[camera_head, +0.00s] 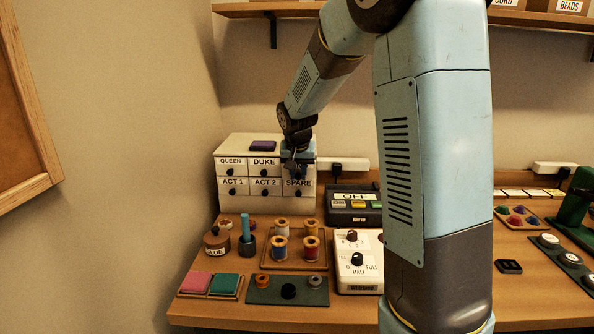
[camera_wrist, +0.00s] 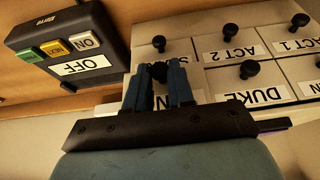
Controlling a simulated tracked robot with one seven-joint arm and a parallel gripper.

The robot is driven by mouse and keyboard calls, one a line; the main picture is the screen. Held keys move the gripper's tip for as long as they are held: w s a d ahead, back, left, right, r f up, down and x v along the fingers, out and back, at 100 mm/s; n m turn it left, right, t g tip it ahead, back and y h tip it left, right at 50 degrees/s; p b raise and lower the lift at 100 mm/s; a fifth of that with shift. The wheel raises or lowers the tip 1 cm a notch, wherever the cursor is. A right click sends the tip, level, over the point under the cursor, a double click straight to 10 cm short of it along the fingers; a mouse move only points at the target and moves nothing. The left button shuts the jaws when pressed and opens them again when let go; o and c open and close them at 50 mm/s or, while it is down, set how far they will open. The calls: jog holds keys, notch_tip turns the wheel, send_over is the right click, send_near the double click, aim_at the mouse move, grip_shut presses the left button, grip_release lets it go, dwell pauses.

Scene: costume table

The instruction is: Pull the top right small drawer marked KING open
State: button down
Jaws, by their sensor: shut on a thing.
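The white drawer cabinet (camera_head: 245,203) stands at the back left of the table with two rows of small drawers marked QUEEN, DUKE, ACT 1, ACT 2 and SPARE. My gripper (camera_head: 297,169) is at the front of this drawer. In the wrist view, where labels appear upside down, my gripper (camera_wrist: 162,80) is shut on the drawer's dark knob, between its two blue fingers. I cannot tell whether the drawer stands out from the cabinet.
A purple block (camera_head: 263,146) lies on the cabinet top. The dark OFF button box (camera_head: 354,206) stands close right of the cabinet. Thread spools on a wooden tray (camera_head: 296,263), a glue pot (camera_head: 216,242) and a white dial box (camera_head: 358,263) stand in front.

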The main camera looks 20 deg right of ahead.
jog(key=s+a, duration=0.3)
jog(key=s, duration=0.6)
jog(key=shift+s, duration=0.1)
jog(key=c, duration=1)
grip_release()
jog(key=v, duration=1.3)
jog(key=shift+s+r, duration=0.2)
jog(key=shift+r, duration=0.15)
jog(key=shift+a, duration=0.1)
jog(key=s+d+f+n, duration=0.1)
jog(key=s+d, duration=0.1)
jog(key=s, duration=0.8)
jog(key=s+d+f+n+t+y, duration=0.1)
jog(key=s+d+n, duration=0.1)
jog(key=s, duration=0.9)
jog(key=shift+s+d+f+n, duration=0.2)
jog(key=shift+d+n, duration=0.1)
jog(key=shift+d, duration=0.4)
